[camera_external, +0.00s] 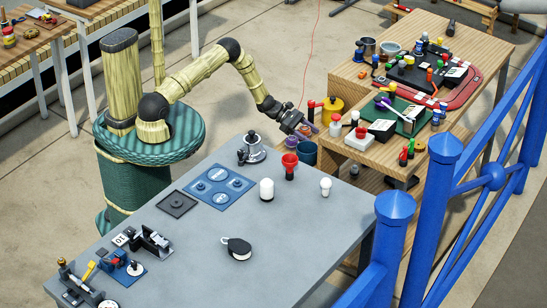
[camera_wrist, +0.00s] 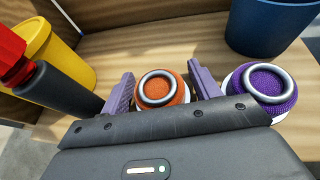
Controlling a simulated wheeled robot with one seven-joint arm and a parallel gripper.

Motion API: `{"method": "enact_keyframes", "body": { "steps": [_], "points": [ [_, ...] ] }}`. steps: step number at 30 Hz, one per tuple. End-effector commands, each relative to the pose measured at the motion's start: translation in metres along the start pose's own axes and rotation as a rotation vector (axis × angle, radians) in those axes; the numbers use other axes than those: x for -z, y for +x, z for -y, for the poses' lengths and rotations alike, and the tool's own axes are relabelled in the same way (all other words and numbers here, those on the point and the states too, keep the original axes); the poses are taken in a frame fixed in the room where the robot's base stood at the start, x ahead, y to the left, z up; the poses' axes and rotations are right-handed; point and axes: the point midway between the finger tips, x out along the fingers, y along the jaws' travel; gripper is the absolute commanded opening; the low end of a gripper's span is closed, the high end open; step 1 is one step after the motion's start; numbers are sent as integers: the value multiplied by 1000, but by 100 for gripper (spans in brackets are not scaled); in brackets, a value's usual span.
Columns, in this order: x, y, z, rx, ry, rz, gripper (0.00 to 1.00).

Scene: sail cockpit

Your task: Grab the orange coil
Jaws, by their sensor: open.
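The orange coil (camera_wrist: 160,92), with a silver ring on top, stands upright on a wooden surface in the wrist view. My gripper (camera_wrist: 163,86) is open, with one purple finger at the coil's left and one at its right. I cannot tell whether either finger touches it. The coil's near lower part is hidden behind the gripper body. In the external view my gripper (camera_external: 303,131) is low over the wooden shelf beyond the grey table, and the orange coil is hard to make out there.
A purple coil (camera_wrist: 262,85) stands close to the right finger. A yellow container (camera_wrist: 62,60) and a red and black object (camera_wrist: 55,95) are at left. A dark blue container (camera_wrist: 268,25) is at the upper right. The grey table (camera_external: 200,240) holds several small items.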

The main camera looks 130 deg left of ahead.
Motion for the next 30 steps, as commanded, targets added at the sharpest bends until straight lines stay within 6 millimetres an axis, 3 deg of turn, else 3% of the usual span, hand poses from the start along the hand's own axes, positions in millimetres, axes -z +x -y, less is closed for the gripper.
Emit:
{"method": "enact_keyframes", "body": {
  "steps": [8, 14, 15, 23, 30],
  "points": [
    [0, 0, 0, 0, 0, 0, 62],
    [0, 0, 0, 0, 0, 0, 27],
    [0, -1, -1, -1, 0, 1, 25],
    [-2, -2, -1, -3, 0, 1, 25],
    [-28, -12, -1, -2, 3, 2, 25]
  ]
}}
